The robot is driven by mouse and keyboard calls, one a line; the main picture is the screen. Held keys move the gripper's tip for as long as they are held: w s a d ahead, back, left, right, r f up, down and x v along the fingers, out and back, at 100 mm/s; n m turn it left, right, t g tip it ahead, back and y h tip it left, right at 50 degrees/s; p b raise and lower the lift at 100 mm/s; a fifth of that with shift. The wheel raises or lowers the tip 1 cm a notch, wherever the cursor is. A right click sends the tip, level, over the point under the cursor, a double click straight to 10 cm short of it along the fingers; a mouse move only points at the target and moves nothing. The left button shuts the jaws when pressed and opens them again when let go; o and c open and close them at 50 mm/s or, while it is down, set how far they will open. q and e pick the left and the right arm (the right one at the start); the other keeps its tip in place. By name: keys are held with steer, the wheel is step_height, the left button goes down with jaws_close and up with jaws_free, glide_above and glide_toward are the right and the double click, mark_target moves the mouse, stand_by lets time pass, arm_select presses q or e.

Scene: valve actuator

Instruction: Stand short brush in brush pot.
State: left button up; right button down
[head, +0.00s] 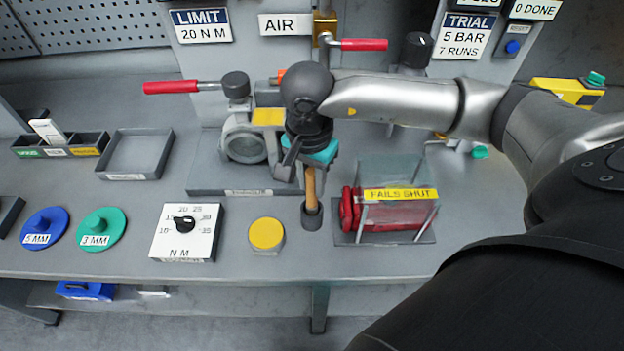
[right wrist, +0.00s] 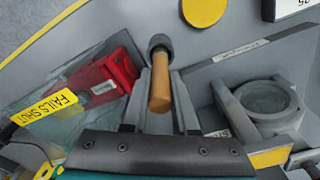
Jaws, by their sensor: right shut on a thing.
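The short brush shows as a round wooden handle (head: 311,188), upright below my right gripper (head: 308,163) in the head view. My right gripper is shut on the handle. The brush's lower end goes into the mouth of the dark grey brush pot (head: 311,217), which stands on the bench; the bristles are hidden and I cannot tell how deep they sit. In the right wrist view the handle (right wrist: 159,92) lies between the two fingers, in line with the pot (right wrist: 160,44) beyond. My left gripper is not in view.
A clear box labelled FAILS SHUT (head: 400,195) with a red part stands close right of the pot. A yellow round piece (head: 266,234) and a torque dial (head: 187,230) are left. The valve fixture (head: 243,145) stands behind left. The bench's front edge is near.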

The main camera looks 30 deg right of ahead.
steer(key=c, duration=0.6)
jaws_free()
step_height(320, 180, up, 15)
steer(key=shift+s+a, duration=0.25)
steer(key=shift+a, duration=0.15)
stand_by(0.8)
